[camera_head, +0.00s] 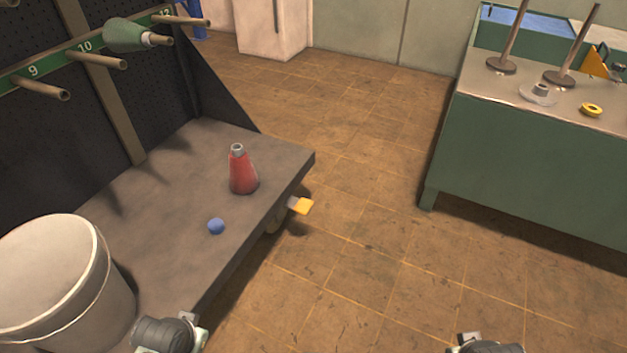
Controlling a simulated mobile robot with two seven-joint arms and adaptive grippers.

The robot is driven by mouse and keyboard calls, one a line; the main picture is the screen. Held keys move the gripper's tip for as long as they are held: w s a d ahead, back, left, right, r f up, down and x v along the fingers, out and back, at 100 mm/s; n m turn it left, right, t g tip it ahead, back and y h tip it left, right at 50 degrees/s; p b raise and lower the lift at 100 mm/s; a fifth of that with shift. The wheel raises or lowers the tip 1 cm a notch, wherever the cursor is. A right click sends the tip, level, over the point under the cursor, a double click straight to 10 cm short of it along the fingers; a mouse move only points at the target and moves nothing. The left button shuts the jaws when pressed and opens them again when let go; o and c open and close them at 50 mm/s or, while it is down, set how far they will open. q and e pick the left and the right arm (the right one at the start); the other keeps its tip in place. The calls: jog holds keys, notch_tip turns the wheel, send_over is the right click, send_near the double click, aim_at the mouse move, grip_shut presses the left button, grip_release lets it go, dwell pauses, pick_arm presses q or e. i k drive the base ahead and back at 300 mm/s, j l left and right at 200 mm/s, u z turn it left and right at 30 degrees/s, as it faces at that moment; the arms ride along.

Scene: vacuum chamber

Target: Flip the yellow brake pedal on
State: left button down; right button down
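The yellow brake pedal (301,206) sticks out low from the right side of the dark cart (165,201), near its far right corner and just above the floor. It belongs to a wheel partly hidden under the cart's edge. My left gripper (170,335) shows in part at the bottom edge, in front of the cart and right of the white bucket. My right gripper (487,346) barely shows at the bottom edge, over the floor. Both are well apart from the pedal. Their fingers are cut off or too unclear to tell open from shut.
On the cart stand a red cone-shaped bobbin (242,171), a blue ball (216,226) and a large white bucket (62,283). A pegboard with pegs and a green cone (126,35) rises behind. A green workbench (540,150) stands right. Tiled floor (370,240) between is clear.

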aim_at(303, 205)
jog(key=i+l, duration=0.1)
jog(key=i, duration=0.4)
jog(key=i+l, duration=0.1)
jog(key=i, duration=0.45)
jog(key=l+z, duration=0.05)
